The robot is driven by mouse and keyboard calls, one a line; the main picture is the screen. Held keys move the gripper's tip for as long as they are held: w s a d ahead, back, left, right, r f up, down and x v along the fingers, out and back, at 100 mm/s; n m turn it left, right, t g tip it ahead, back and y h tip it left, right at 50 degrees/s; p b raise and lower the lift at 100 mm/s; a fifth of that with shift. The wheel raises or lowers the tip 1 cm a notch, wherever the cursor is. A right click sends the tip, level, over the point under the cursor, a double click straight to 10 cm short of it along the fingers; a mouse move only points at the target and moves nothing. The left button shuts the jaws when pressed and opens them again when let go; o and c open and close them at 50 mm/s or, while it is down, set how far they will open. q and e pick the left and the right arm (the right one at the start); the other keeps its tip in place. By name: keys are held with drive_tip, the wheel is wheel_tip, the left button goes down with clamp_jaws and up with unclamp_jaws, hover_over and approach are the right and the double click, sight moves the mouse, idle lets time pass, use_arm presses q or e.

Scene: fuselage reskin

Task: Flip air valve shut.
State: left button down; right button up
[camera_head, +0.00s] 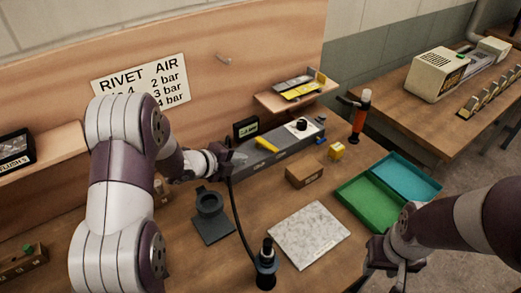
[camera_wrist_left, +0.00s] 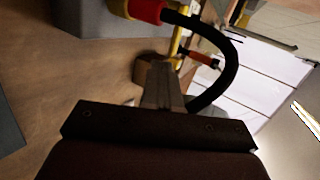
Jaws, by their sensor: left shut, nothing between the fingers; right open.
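A grey unit (camera_head: 285,146) at the back of the bench carries a yellow lever (camera_head: 266,144), which looks like the air valve's handle, and a black knob (camera_head: 301,124). The lever lies slanted along the top. My left gripper (camera_head: 228,158) is shut and empty at the unit's left end, left of the lever. In the left wrist view, its fingers (camera_wrist_left: 163,85) are just below a red fitting (camera_wrist_left: 149,10) with a black hose (camera_wrist_left: 235,60). A yellow bar (camera_wrist_left: 177,42) shows beyond the fingers; contact cannot be told. My right gripper (camera_head: 385,268) is open and empty at the front right.
A black hose (camera_head: 238,215) runs down to a dark upright tool (camera_head: 266,264). A black stand (camera_head: 211,213), speckled plate (camera_head: 309,236), cardboard box (camera_head: 304,174) and green tray (camera_head: 371,204) occupy the bench. An orange-and-black tool (camera_head: 361,115) stands at the back right.

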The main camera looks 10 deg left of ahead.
sight(266, 148)
use_arm(q)
drive_tip(key=x, duration=0.5)
drive_tip(key=shift+w+d+f+p, duration=0.2)
drive_tip(key=shift+w+p, duration=0.1)
drive_tip(key=shift+p, duration=0.1)
drive_tip(key=w+d, duration=0.1)
drive_tip(key=w+d+p, duration=0.1)
drive_tip(key=w, duration=0.1)
drive_tip(key=shift+w, duration=0.15)
drive_tip(key=shift+d, duration=0.1)
